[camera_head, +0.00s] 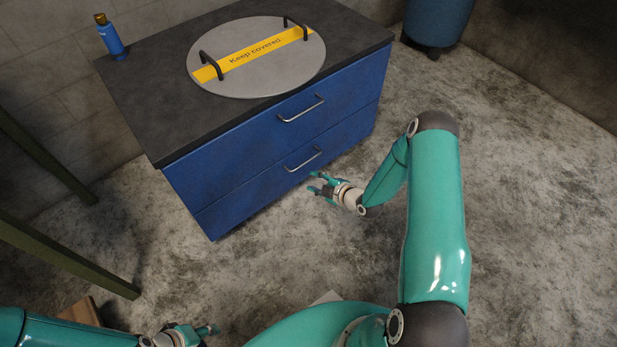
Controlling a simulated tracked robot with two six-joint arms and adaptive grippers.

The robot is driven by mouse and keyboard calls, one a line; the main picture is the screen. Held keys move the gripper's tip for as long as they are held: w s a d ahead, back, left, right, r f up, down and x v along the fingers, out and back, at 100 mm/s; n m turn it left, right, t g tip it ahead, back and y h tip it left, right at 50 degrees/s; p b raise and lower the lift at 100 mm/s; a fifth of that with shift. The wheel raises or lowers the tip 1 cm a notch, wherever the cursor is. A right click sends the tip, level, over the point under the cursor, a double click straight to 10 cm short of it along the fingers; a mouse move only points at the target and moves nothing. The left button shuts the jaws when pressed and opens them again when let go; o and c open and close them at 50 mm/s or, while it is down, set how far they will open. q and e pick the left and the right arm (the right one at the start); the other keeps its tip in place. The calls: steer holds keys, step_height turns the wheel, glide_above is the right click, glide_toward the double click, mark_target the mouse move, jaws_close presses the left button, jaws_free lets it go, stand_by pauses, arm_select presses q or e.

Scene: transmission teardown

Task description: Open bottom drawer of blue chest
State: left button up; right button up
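The blue chest (185,192) stands ahead of me with two drawers facing me. The top drawer (240,140) and the bottom drawer (255,190) both look closed, each with a silver bar handle. The bottom handle (303,159) is free of any grip. My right gripper (318,183) is just in front of the bottom drawer, below and slightly right of its handle, with its fingers apart and nothing between them. My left gripper (208,332) is low at the picture's bottom edge, away from the chest; its finger opening is not clear.
A round grey lid (290,72) with two black handles and a yellow "Keep covered" strip lies on the dark chest top, near a blue bottle (111,38). A blue bin (437,22) stands behind right. Green beams (70,255) are at left.

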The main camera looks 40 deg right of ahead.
mark_target(310, 159)
steer(key=d+f+n+t+b, duration=0.3)
steer(key=d+f+n+b, duration=0.35)
steer(key=d+f, duration=0.2)
steer(key=shift+t+h, duration=0.3)
steer(key=b+x, duration=0.2)
steer(key=x, duration=0.3)
steer(key=b+x, duration=0.2)
steer(key=x, duration=0.3)
steer(key=d+b+x, duration=0.1)
steer(key=b+x, duration=0.2)
steer(key=x, duration=0.2)
steer(key=shift+w, duration=0.4)
arm_select(q)
step_height(310, 159, down, 16)
steer(key=shift+f, duration=0.1)
arm_select(e)
steer(key=shift+d, duration=0.1)
jaws_close()
